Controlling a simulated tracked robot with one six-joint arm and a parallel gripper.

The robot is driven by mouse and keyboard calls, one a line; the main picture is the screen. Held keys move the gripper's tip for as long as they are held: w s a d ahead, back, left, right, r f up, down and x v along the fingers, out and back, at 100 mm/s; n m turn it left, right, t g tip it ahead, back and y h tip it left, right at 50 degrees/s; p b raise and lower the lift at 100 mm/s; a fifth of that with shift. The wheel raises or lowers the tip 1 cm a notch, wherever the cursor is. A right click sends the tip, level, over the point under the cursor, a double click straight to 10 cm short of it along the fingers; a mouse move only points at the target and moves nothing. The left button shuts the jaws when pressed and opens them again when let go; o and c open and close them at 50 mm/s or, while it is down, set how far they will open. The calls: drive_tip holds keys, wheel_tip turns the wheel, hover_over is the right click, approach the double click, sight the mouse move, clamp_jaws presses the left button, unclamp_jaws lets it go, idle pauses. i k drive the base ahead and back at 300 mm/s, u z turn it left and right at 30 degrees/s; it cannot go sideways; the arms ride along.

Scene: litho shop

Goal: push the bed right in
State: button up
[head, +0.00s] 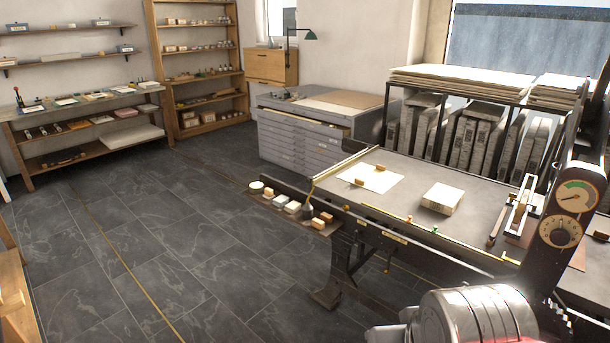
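The bed appears to be the long grey flat surface (405,207) on the dark press frame at right. It runs from mid-picture to the right edge. A white sheet (383,181) with small wooden blocks on it and a pale thick block (441,198) lie on it. The bed's right end is hidden behind the dark upright with dials, so I cannot tell how far in it sits. My gripper is not in view.
A dark upright with two dials (567,216) stands at right. A small shelf with jars and blocks (290,208) juts from the press's left end. Grey drawers (290,143) and a rack of stone slabs (468,138) stand behind. The tiled floor at left is clear.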

sight(466, 234)
drive_tip(key=u, duration=0.25)
drive_tip(key=i, duration=1.2)
drive_tip(key=u, duration=0.5)
drive_tip(key=i, duration=1.55)
drive_tip(key=z, duration=0.25)
drive_tip(key=i, duration=0.75)
drive_tip(key=z, duration=0.25)
